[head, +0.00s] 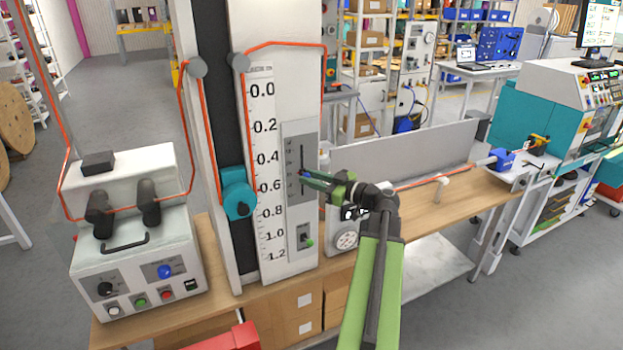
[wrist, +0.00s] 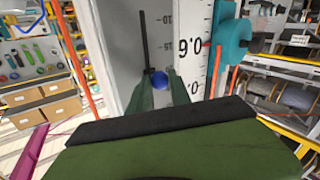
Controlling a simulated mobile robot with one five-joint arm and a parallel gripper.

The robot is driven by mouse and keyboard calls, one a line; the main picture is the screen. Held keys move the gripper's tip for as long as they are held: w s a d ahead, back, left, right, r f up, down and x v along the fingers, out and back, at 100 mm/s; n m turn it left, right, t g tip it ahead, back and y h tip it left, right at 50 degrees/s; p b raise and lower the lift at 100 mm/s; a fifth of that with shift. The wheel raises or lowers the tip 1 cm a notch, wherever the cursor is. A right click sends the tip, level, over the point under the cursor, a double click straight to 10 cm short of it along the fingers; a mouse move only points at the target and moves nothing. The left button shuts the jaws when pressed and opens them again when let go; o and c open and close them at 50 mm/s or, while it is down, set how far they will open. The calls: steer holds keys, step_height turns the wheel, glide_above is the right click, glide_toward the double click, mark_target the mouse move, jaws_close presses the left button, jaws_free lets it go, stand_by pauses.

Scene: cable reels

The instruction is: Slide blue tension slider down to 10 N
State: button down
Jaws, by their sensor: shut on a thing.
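The blue tension slider (wrist: 160,80) is a small round knob on a dark vertical slot in a grey panel (head: 292,155). In the wrist view it sits between my fingertips, with the marks 10 and 15 beside the slot farther up the picture. The mark level with the knob is hidden. In the wrist view my gripper's fingers (wrist: 165,94) hide part of the panel.
A white column with a printed scale (head: 266,170) carries the panel, with a teal dancer pulley (head: 238,200) and orange cable to its left. A small switch with a green light (head: 307,240) is below. A control box (head: 130,240) stands at left.

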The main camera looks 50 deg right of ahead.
stand_by(0.7)
step_height(320, 180, down, 9)
steer(key=b, duration=0.8)
steer(key=shift+r+b, duration=0.15)
steer(key=shift+b, duration=0.2)
steer(key=shift+r, duration=0.1)
steer(key=c, duration=1.5)
jaws_free()
steer(key=shift+o, duration=0.2)
steer(key=v, duration=1.7)
steer(key=shift+s, duration=0.3)
